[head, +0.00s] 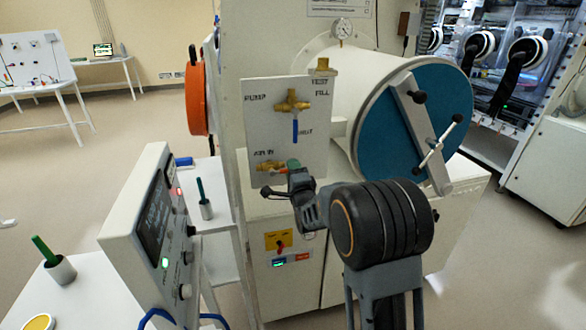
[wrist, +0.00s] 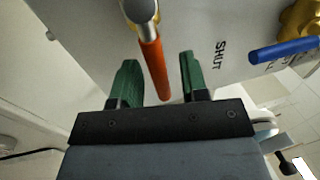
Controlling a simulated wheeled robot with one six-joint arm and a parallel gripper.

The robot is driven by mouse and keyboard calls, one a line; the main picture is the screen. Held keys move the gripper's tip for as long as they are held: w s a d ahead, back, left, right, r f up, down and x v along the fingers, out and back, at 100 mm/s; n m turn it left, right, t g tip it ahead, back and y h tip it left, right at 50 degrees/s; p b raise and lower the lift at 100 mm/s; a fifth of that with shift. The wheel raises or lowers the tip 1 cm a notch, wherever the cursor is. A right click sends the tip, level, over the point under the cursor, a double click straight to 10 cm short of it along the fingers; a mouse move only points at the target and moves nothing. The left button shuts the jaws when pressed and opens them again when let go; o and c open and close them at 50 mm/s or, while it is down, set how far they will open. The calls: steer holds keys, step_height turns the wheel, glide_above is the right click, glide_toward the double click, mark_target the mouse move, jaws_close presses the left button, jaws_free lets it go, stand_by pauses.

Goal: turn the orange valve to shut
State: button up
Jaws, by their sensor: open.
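The orange valve has a brass body (head: 268,166) low on the white valve panel, with an orange lever handle (head: 281,171) pointing right toward my gripper. In the wrist view the orange handle (wrist: 153,68) lies between the two green fingers of my gripper (wrist: 157,78). The fingers are open, with a gap on each side of the handle. A "SHUT" label (wrist: 221,54) is on the panel to the right of the handle. In the head view my gripper (head: 294,165) is at the panel and partly covers the handle's end and the panel's lower right.
A second brass valve (head: 292,104) with a blue handle (head: 295,130) is above; the blue handle (wrist: 284,51) is right of my gripper in the wrist view. A white chamber with a blue door (head: 400,130) and clamp bar stands right. An instrument box (head: 150,215) stands left.

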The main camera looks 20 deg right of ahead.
steer(key=shift+w, duration=0.25)
steer(key=shift+c, duration=0.2)
jaws_close()
stand_by(0.3)
